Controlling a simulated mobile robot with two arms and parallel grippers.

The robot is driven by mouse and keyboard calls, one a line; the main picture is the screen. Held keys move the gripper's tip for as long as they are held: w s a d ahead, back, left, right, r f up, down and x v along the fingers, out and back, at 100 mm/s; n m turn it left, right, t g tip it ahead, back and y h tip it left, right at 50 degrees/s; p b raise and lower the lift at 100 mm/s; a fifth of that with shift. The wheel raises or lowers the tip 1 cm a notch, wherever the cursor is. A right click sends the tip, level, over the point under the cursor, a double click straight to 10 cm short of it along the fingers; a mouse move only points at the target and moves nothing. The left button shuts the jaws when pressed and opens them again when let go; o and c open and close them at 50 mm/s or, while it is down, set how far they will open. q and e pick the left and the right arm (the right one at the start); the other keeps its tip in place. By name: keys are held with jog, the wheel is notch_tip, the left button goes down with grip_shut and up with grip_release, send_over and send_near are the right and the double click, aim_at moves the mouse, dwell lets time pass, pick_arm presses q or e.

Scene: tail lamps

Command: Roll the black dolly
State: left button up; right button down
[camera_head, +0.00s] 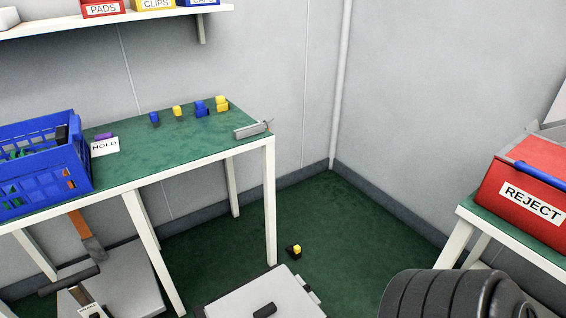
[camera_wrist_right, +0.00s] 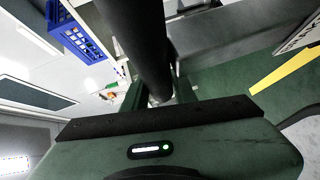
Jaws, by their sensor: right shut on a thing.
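A thick black bar (camera_wrist_right: 138,40) runs down from the top of the right wrist view to my right gripper (camera_wrist_right: 158,98). My right gripper is shut on this bar, which looks like the black dolly's handle. A grey flat piece (camera_wrist_right: 235,45) lies beside the bar, and I cannot tell if it belongs to the dolly. The dolly's deck and wheels cannot be made out for certain. In the head view, a black bar (camera_head: 68,281) and a light grey slab (camera_head: 140,288) are at the lower left, partly cut off. My left gripper is in neither view.
A green-topped table (camera_head: 170,150) holds a blue crate (camera_head: 75,178), a HOLD sign (camera_head: 105,147) and several small blocks. A red REJECT bin (camera_head: 520,195) stands on a right-hand table. A small black-and-yellow item (camera_head: 294,251) lies on the otherwise open green floor (camera_head: 340,230).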

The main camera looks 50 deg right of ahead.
jog(key=shift+s+a+f, duration=0.1)
jog(key=shift+s+a, duration=0.05)
jog(key=shift+s, duration=0.1)
jog(key=c, duration=1.4)
grip_release()
jog(key=shift+o, duration=1.4)
jog(key=shift+s, duration=0.1)
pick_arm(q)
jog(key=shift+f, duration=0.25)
pick_arm(e)
jog(key=v, duration=0.8)
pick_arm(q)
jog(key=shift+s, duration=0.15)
